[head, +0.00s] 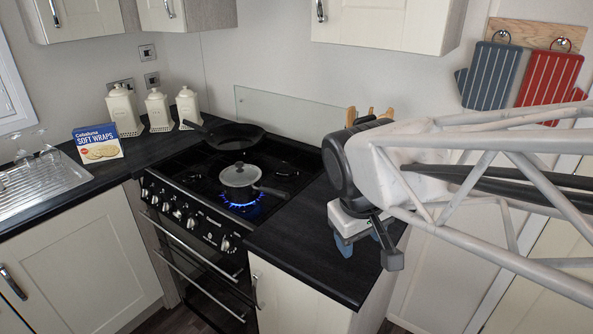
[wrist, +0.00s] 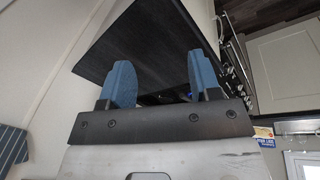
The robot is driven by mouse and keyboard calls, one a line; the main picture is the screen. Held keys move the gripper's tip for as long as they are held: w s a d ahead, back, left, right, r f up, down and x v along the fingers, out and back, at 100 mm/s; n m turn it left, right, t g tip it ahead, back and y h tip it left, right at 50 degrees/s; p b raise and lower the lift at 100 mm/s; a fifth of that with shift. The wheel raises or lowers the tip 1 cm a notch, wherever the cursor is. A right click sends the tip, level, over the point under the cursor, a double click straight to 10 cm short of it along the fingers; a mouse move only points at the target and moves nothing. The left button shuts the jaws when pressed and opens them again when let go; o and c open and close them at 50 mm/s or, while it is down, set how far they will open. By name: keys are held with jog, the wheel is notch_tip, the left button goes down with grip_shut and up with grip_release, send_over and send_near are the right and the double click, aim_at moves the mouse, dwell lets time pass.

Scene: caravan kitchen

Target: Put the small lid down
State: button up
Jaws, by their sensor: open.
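A small grey lid (head: 240,173) with a dark knob sits on a small saucepan (head: 238,191) in the head view. The saucepan stands on a burner with a lit blue flame, its handle pointing right. My gripper (head: 362,243) is at the right end of the dark worktop, well to the right of the saucepan and apart from it. In the wrist view my gripper (wrist: 164,82) shows two blue fingers standing wide apart with nothing between them. The lid cannot be made out in the wrist view.
A black frying pan (head: 232,137) sits on the back left of the hob (head: 200,172). Dark worktop (head: 300,240) right of the hob is clear. A wooden-handled utensil group (head: 367,114) is partly hidden behind my arm. Canisters (head: 158,108) and a wraps box (head: 98,145) stand left.

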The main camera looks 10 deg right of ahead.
jog(key=s+f+m+y, duration=0.1)
jog(key=s+m, duration=0.2)
jog(key=s, duration=0.3)
jog(key=shift+f+t+y, duration=0.25)
jog(key=shift+t+y, duration=0.05)
